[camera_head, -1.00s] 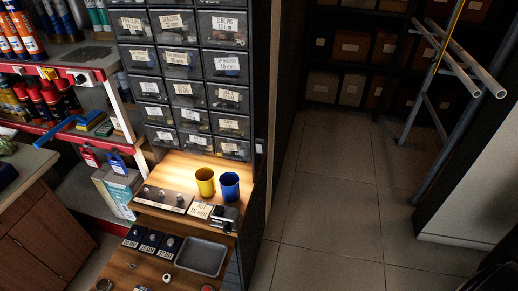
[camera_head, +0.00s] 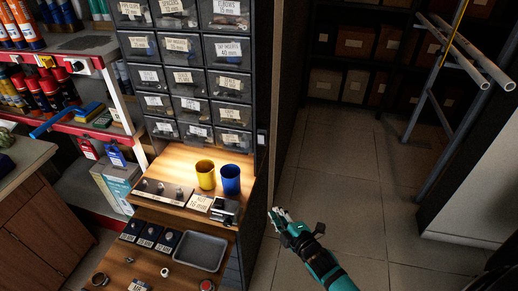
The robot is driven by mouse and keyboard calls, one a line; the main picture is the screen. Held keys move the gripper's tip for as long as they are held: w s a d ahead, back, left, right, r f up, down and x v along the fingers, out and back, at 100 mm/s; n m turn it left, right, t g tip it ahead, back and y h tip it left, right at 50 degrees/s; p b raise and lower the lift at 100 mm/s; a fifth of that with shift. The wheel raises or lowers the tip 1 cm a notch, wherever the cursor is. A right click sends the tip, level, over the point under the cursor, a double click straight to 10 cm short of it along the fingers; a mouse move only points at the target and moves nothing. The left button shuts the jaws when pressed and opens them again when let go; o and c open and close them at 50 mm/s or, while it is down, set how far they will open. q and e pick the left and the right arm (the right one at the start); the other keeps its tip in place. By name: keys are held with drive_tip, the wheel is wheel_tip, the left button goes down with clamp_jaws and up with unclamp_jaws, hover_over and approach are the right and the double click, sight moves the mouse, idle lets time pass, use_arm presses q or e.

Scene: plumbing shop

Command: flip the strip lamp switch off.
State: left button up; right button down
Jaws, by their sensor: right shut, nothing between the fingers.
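A small pale fitting (camera_head: 261,137) sits on the dark right edge of the drawer cabinet; it may be the strip lamp switch, but it is too small to tell its position. Warm light falls on the wooden ledge (camera_head: 180,160) under the drawers; the lamp itself does not show. My right gripper (camera_head: 273,213) is shut and empty, low and to the right of the cabinet, apart from the fitting and below it in the picture. My left gripper is not in view.
A yellow cup (camera_head: 205,175) and a blue cup (camera_head: 229,180) stand on the ledge near its right end. A grey tray (camera_head: 201,252) lies below them. A pipe rack (camera_head: 437,100) stands at the right. The tiled floor (camera_head: 340,180) between is clear.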

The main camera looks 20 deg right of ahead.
wheel_tip(320, 180, up, 15)
drive_tip(key=w+a+n+t+y, duration=0.1)
drive_tip(key=w+n+t, duration=0.1)
drive_tip(key=n+t, duration=0.1)
drive_tip(key=shift+n+t+b, duration=0.3)
drive_tip(key=shift+n, duration=0.5)
drive_tip(key=shift+a, duration=0.1)
approach(261, 140)
drive_tip(key=w+a+r, duration=0.2)
drive_tip(key=w+a, duration=0.2)
drive_tip(key=a, duration=0.2)
drive_tip(key=w+d, duration=0.2)
drive_tip(key=shift+w+d+p, duration=0.35)
drive_tip(key=shift+d, duration=0.05)
